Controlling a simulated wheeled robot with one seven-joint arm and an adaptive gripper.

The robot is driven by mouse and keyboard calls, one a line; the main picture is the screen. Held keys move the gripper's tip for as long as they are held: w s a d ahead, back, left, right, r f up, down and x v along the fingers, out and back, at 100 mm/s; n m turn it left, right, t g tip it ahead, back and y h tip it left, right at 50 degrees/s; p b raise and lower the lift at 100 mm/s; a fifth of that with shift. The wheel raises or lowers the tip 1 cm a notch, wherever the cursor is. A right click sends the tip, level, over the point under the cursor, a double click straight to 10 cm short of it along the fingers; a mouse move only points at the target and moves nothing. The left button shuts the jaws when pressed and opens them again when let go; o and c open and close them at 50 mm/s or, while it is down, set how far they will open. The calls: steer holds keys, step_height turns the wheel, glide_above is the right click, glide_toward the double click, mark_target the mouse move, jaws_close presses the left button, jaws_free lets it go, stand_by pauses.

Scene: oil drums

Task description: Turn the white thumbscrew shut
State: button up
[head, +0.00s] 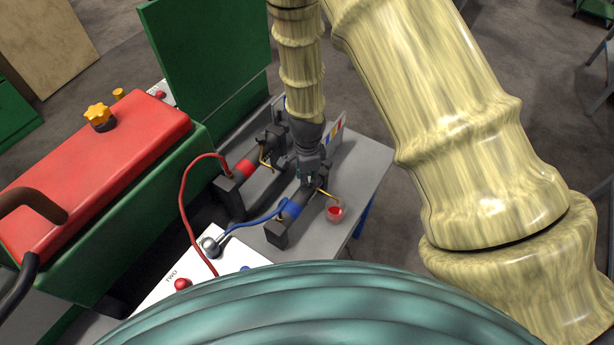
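I cannot make out a white thumbscrew in the head view; it may be hidden behind my gripper or arm. My gripper (307,180) is dark and points down at the far end of a dark fitting with a blue band (292,210). It overlaps the fitting in the picture, and I cannot tell whether they touch. The fingertips are small and dark, so their opening is unclear. A similar fitting with a red band (244,169) lies to the left. A thin brass-coloured spout leads from the blue-banded fitting towards a small clear cup with red contents (334,213).
A red-topped green tank (95,185) with a yellow star knob (99,115) stands left. A green panel (208,60) rises behind. A white panel (158,292) with a silver knob (209,245) and red button is in front. Red and blue hoses cross the gap.

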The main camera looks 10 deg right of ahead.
steer(key=o, duration=0.5)
steer(key=shift+w, duration=0.1)
steer(key=shift+c, duration=0.2)
steer(key=shift+r, duration=0.1)
steer(key=shift+r, duration=3.65)
